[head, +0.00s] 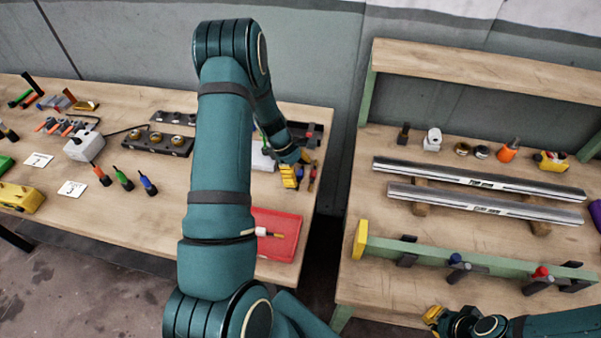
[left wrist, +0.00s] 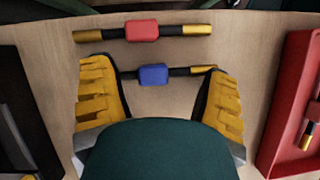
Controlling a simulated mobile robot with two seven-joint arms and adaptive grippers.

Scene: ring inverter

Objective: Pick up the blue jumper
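The blue jumper (left wrist: 153,74) is a short dark rod with a blue middle block and a gold end. In the left wrist view it lies on the wooden table, its length running across the gap between my left fingertips. My left gripper (left wrist: 157,88) is open, one yellow finger near each end of the jumper; I cannot tell whether they touch. In the head view my left gripper (head: 291,176) is over the table's right end, where the blue jumper is hard to make out. My right gripper (head: 434,315) is at the lower right; its opening is unclear.
A red jumper (left wrist: 142,31) lies just beyond the blue one, roughly parallel. A red tray (left wrist: 277,115) stands to the right, also in the head view (head: 290,222). A dark box edge (left wrist: 33,90) is at left. A gap separates the table from the right bench (head: 380,285).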

